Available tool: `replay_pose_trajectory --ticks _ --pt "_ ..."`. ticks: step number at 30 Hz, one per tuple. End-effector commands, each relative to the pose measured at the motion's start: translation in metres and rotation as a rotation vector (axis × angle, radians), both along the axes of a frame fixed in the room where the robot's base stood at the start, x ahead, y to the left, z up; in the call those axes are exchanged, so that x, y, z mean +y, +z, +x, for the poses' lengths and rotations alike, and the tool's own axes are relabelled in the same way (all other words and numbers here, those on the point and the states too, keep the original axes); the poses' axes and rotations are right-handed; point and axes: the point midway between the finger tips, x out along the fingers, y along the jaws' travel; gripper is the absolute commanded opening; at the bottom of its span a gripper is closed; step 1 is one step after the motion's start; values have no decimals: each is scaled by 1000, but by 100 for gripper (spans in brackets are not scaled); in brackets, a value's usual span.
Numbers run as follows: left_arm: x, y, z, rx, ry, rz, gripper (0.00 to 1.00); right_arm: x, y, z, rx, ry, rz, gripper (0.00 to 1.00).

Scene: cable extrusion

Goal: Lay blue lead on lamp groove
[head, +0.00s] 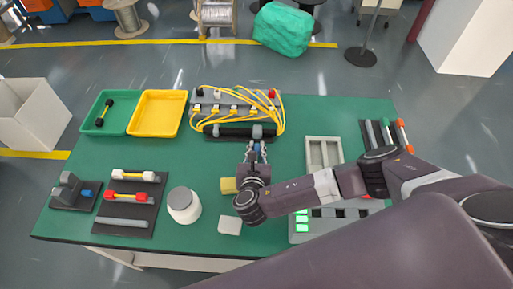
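My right gripper (257,148) reaches over the table's middle, its fingertips close to the front of the yellow-cable rack (236,112). Something small and blue shows between its fingers. I cannot tell whether this is the blue lead or part of the gripper, nor whether the fingers are closed on it. A grey panel (300,238) with lit green lamps (302,222) and dark slots lies at the front right, partly hidden by my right arm. I cannot make out which slot is the lamp groove. My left gripper is not in view.
On the green table (180,236) are a green tray (88,122), a yellow tray (156,113), a dark mat (127,205) with rods, a grey stand (66,190) with a blue piece, a white jar (184,205), a yellow block (228,186) and a grey open tray (324,140).

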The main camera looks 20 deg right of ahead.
Motion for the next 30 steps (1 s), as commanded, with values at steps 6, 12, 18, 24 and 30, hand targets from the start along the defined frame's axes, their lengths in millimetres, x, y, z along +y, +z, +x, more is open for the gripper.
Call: replay_pose_trajectory --ticks 6,12,18,24,30 --pt "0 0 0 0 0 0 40 0 0 0 1 0 0 31" --pt "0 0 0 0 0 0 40 0 1 0 0 0 0 31" --pt "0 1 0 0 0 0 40 8 8 -15 2 2 3 31" --pt "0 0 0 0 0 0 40 24 24 -52 4 3 6 31" --pt "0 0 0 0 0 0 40 38 39 -84 3 2 4 31"
